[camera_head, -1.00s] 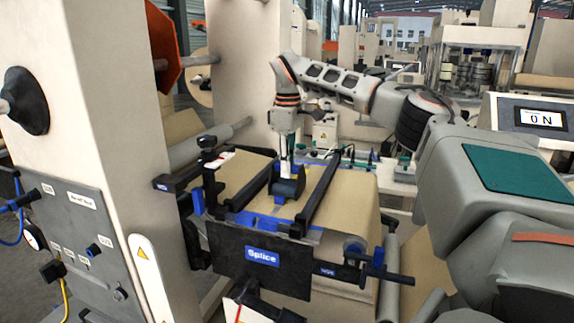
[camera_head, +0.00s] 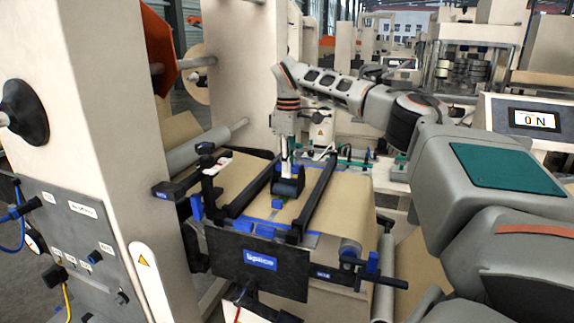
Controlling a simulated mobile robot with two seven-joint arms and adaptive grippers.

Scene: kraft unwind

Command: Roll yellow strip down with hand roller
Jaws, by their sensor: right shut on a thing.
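My right gripper (camera_head: 285,168) points down over the splice table and is shut on the hand roller. The hand roller (camera_head: 288,186) is a dark blue-black cylinder low over the brown paper web (camera_head: 328,205), between the two black bars. Whether it presses on the web cannot be told. My left gripper is not in view.
Black bars (camera_head: 314,197) flank the roller on both sides. A black panel with a blue splice label (camera_head: 260,260) hangs at the front. A tall cream machine column (camera_head: 95,130) stands at the left. A display reading 0 N (camera_head: 535,119) is at the right.

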